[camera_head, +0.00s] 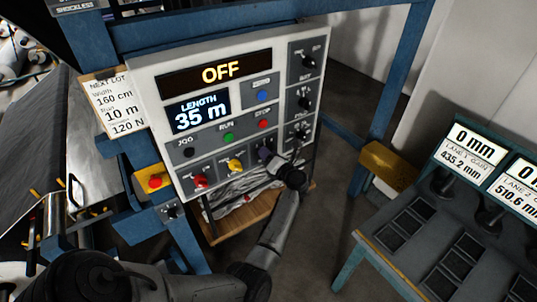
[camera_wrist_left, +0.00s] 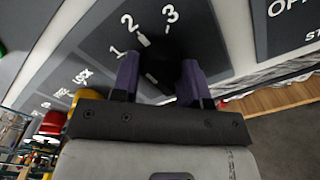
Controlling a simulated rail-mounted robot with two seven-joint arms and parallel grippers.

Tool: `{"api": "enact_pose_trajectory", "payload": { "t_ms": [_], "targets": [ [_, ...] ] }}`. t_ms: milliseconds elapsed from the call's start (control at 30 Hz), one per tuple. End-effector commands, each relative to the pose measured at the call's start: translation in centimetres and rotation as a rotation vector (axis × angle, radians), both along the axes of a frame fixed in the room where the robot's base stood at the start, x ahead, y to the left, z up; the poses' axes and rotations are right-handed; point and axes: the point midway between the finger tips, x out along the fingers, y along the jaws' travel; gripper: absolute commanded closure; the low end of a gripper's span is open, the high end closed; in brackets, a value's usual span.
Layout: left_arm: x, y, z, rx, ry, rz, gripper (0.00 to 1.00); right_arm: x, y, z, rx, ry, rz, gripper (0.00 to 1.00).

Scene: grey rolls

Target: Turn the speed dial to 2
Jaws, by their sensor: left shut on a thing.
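The speed dial (camera_wrist_left: 157,82) is a dark knob on a black plate marked 1, 2 and 3, on the lower row of the control panel. My left gripper (camera_wrist_left: 160,84) is shut on it, with one purple-grey finger on each side. In the head view my left gripper (camera_head: 268,157) reaches the panel's lower row and covers most of the dial. A short white mark sits by the 2 in the wrist view; I cannot tell whether it is the dial's pointer or a printed tick. My right gripper is not in view.
The control panel (camera_head: 143,95) shows OFF and LENGTH 35 m. A yellow knob (camera_head: 235,165) and a red knob (camera_head: 200,181) sit left of the dial. Black knobs line the right column. A yellow emergency-stop box (camera_head: 148,172) is at left. A blue frame post (camera_head: 398,75) stands right.

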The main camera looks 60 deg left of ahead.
Motion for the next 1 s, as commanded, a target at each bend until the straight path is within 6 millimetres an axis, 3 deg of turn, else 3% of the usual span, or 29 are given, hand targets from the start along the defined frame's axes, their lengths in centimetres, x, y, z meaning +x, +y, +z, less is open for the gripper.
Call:
{"api": "enact_pose_trajectory", "payload": {
  "t_ms": [233,267,500,767,1000],
  "targets": [
    [0.0,0.0,0.0,0.001,-0.001,-0.001,0.83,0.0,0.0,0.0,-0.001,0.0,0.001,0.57],
    [0.0,0.0,0.0,0.001,-0.001,-0.001,0.56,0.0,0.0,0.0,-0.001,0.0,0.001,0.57],
    [0.0,0.0,0.0,0.0,-0.002,0.0,0.33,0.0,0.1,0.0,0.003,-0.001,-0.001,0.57],
    [0.0,-0.1,0.0,-0.001,-0.002,-0.001,0.33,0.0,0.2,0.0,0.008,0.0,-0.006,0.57],
    [0.2,-2.9,-0.3,-0.003,-0.003,-0.003,0.33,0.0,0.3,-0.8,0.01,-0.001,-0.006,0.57]
  ]
}}
